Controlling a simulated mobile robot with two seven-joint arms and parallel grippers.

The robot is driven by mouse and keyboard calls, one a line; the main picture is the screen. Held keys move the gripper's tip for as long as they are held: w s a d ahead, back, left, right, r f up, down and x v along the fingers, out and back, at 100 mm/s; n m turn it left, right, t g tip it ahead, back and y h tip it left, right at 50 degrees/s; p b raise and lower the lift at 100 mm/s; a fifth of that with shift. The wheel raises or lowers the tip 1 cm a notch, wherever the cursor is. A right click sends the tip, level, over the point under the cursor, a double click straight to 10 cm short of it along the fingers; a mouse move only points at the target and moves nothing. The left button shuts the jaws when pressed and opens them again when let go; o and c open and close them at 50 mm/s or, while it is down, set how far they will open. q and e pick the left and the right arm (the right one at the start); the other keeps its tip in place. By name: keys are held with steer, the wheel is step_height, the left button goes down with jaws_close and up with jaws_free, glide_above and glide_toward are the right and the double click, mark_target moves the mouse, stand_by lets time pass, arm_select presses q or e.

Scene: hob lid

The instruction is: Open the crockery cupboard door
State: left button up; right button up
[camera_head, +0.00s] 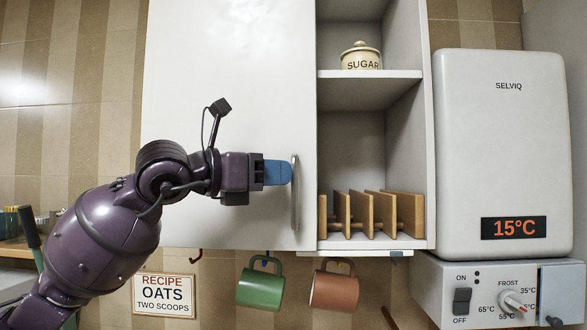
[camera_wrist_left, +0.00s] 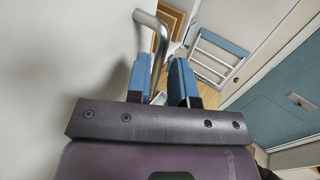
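The crockery cupboard door (camera_head: 235,90) is a plain white panel left of the open shelves, with an upright metal bar handle (camera_head: 295,195) near its right edge. I cannot tell whether it is ajar. My left gripper (camera_head: 280,173) reaches in from the left, its blue fingertips at the handle. In the left wrist view, the handle (camera_wrist_left: 162,42) runs between the two blue fingers (camera_wrist_left: 158,82). A gap shows beside the bar, so the fingers look open around it. My right gripper is not in view.
Open shelves beside the door hold a sugar pot (camera_head: 361,57) and a wooden rack (camera_head: 372,214). A green mug (camera_head: 260,287) and a brown mug (camera_head: 332,290) hang below. A white water heater (camera_head: 500,150) is at right.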

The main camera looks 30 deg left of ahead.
arm_select(q)
steer(key=shift+p+x, duration=0.3)
steer(key=shift+x, duration=1.6)
jaws_close()
